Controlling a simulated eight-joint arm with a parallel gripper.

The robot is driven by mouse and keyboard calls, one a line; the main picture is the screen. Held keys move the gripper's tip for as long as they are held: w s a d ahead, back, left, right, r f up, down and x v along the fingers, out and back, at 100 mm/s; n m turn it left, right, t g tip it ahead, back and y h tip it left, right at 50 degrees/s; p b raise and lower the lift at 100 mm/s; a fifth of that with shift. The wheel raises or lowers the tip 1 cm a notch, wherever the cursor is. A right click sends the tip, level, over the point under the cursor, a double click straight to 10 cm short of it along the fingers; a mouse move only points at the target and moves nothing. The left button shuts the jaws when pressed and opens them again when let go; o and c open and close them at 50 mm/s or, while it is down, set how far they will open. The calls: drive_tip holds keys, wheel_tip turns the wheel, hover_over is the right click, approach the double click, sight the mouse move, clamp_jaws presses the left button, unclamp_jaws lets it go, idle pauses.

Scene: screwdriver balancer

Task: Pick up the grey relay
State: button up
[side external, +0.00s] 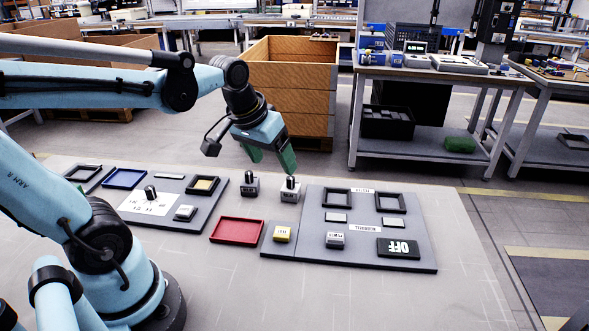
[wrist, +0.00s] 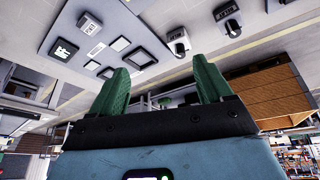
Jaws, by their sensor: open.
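Two small block-shaped parts with black tops stand side by side on the table between the boards. The darker grey one, likely the grey relay (side external: 249,187), is on the left; a paler block (side external: 290,194) is on the right. In the wrist view they appear near the top, the likely grey relay (wrist: 228,14) farther right and the paler block (wrist: 178,44) beside it. My gripper (side external: 273,166) is open, with green fingers apart and nothing between them. It hangs above and behind the two blocks, touching neither. It also shows in the wrist view (wrist: 160,66).
A left board (side external: 205,218) holds trays and small parts. A wooden crate (side external: 290,85) stands behind the table.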

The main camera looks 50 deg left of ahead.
drive_tip(key=w+a+n+g, duration=0.2)
drive_tip(key=a+n+g, duration=0.15)
drive_tip(key=a, duration=0.35)
drive_tip(key=n+g, duration=0.1)
drive_tip(key=n, duration=0.2)
approach(248, 172)
drive_tip(key=shift+w+a+h, duration=0.25)
drive_tip(key=shift+a+h, duration=0.05)
drive_tip(key=shift+h, duration=0.1)
drive_tip(key=shift+a+f+n, duration=0.1)
drive_tip(key=shift+f+n, duration=0.15)
drive_tip(key=shift+f, duration=0.05)
drive_tip(key=shift+s+f, duration=0.15)
drive_tip(key=shift+f, duration=5.6)
drive_tip(key=c, duration=1.2)
drive_tip(key=shift+r, duration=0.1)
